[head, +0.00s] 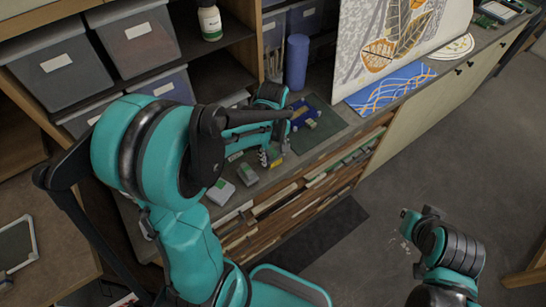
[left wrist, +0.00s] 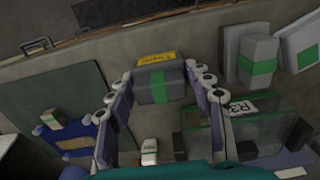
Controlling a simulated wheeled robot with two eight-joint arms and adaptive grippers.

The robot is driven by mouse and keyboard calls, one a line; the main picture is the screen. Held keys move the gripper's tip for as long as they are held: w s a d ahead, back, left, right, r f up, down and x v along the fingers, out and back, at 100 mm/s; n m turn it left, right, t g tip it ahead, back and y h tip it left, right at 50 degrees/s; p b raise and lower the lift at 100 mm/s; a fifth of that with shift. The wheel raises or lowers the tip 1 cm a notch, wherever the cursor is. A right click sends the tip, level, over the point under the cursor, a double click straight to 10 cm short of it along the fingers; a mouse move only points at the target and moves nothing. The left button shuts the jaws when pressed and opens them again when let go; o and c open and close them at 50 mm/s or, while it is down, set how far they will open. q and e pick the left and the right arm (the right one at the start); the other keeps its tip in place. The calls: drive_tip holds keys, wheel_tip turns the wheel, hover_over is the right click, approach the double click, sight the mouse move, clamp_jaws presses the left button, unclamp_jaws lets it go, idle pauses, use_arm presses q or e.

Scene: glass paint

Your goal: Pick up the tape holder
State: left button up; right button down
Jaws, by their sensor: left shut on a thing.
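My left gripper (head: 268,155) reaches over the workbench in the head view, its fingers partly hidden by its own links. In the left wrist view its two fingers (left wrist: 163,95) are closed on the sides of a grey block (left wrist: 160,86) with a green band and a yellow label, whose lettering is too small to read surely. I cannot tell for certain that this block is the tape holder.
A dark green mat (head: 322,130) with a blue item (head: 302,114) lies beside the left gripper. Grey-and-green boxes (head: 222,191) stand near the bench's front edge. A blue cylinder (head: 297,62) stands behind. Glass-like panes (left wrist: 205,138) stand close by in the left wrist view.

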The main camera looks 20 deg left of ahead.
sight(274, 151)
use_arm(q)
drive_tip(key=shift+r, duration=0.1)
wheel_tip(274, 151, up, 4)
drive_tip(key=shift+d+r+p, duration=0.15)
drive_tip(key=shift+r+p, duration=0.1)
drive_tip(key=shift+p, duration=0.4)
drive_tip(key=s+d+r, duration=0.1)
drive_tip(key=d+r, duration=0.2)
drive_tip(key=d, duration=0.2)
drive_tip(key=s+d+r+p, duration=0.1)
drive_tip(key=d+r, duration=0.2)
drive_tip(key=d, duration=0.3)
drive_tip(key=shift+s+r, duration=0.15)
drive_tip(key=o, duration=0.6)
drive_tip(key=shift+c, duration=1.4)
